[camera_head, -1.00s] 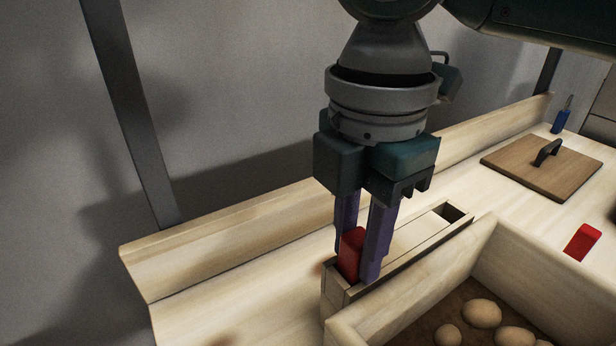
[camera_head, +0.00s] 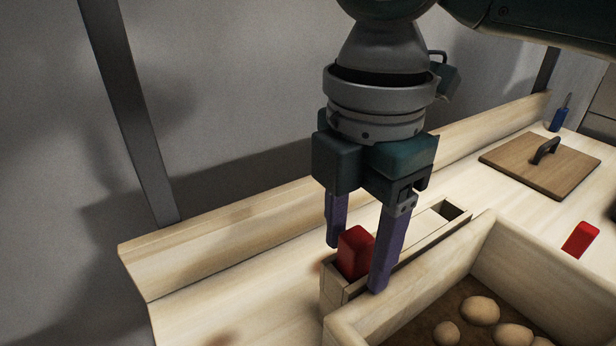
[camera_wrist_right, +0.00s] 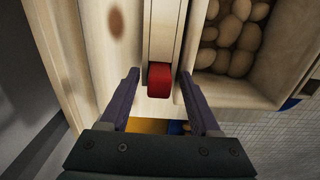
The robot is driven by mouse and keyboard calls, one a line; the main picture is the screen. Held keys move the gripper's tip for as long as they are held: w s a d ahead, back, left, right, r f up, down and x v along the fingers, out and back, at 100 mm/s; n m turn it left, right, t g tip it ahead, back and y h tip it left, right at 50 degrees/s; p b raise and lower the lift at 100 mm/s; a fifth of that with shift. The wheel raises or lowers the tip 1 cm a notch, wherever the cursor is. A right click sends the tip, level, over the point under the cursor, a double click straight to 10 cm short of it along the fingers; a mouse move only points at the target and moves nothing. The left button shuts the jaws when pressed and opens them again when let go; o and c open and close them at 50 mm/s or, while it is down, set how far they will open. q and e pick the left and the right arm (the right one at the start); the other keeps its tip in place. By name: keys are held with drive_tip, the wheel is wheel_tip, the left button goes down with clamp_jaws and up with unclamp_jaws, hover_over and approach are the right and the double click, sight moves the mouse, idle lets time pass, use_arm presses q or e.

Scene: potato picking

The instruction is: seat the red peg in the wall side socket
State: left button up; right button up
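A red peg (camera_head: 354,252) stands in the near end of a narrow wooden holder (camera_head: 418,243), its top showing above the holder's walls. It also shows in the right wrist view (camera_wrist_right: 160,80), between my fingers. My right gripper (camera_head: 358,266) is open around the peg, one finger on each side and apart from it. The holder's far end has an empty square socket (camera_head: 453,212). A second red block (camera_head: 580,240) lies on the bench at the right. How deep the standing peg sits is hidden by the holder. My left gripper is not in view.
A wooden crate (camera_head: 491,247) with several potatoes (camera_head: 480,311) stands right beside the holder. A brown board with a black handle (camera_head: 541,165) and a blue-handled tool (camera_head: 559,120) lie farther back. A raised wooden ledge (camera_head: 225,222) runs along the wall side.

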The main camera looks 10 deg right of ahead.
drive_tip(key=shift+r, duration=0.1)
wheel_tip(320, 180, up, 12)
drive_tip(key=p, duration=0.1)
drive_tip(key=shift+p, duration=0.3)
